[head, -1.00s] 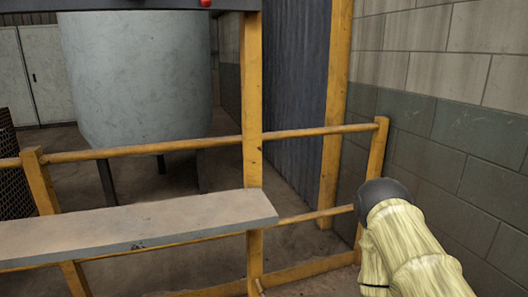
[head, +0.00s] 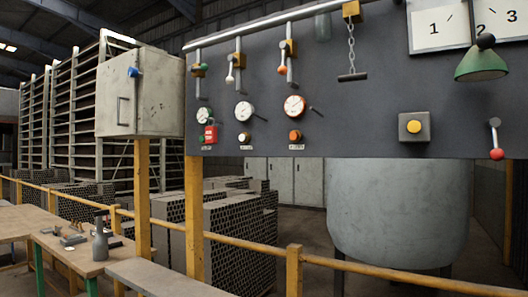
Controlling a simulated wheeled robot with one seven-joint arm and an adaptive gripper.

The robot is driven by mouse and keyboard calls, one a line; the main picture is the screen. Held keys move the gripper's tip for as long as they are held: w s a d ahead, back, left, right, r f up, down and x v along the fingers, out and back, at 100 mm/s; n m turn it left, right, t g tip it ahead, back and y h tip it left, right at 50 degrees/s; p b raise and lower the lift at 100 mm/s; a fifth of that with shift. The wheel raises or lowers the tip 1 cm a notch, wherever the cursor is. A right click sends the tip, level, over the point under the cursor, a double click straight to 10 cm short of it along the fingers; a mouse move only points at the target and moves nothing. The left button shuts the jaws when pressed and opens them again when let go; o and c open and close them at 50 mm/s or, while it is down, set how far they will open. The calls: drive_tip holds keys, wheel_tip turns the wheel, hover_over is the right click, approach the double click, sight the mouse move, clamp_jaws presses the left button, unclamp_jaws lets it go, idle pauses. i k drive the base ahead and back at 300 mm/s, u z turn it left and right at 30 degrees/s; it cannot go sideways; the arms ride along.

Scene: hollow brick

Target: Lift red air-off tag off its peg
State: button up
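A small red tag (head: 210,134) hangs at the lower left of the dark panel (head: 365,105). Dark pegs stick out beside the other two gauges, a white one (head: 244,111) and a red-rimmed one (head: 294,106). My gripper is not in view.
A grey cabinet (head: 140,95) stands left of the panel. A yellow rail (head: 235,245) and a grey shelf (head: 165,280) run below and in front. Levers, a green lamp (head: 481,64) and a yellow button (head: 414,127) are on the panel.

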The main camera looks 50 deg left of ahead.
sight(210, 131)
drive_tip(key=u, duration=1.95)
drive_tip(key=k, duration=0.4)
drive_tip(key=u, duration=0.75)
drive_tip(key=i, duration=0.65)
drive_tip(key=z, duration=0.5)
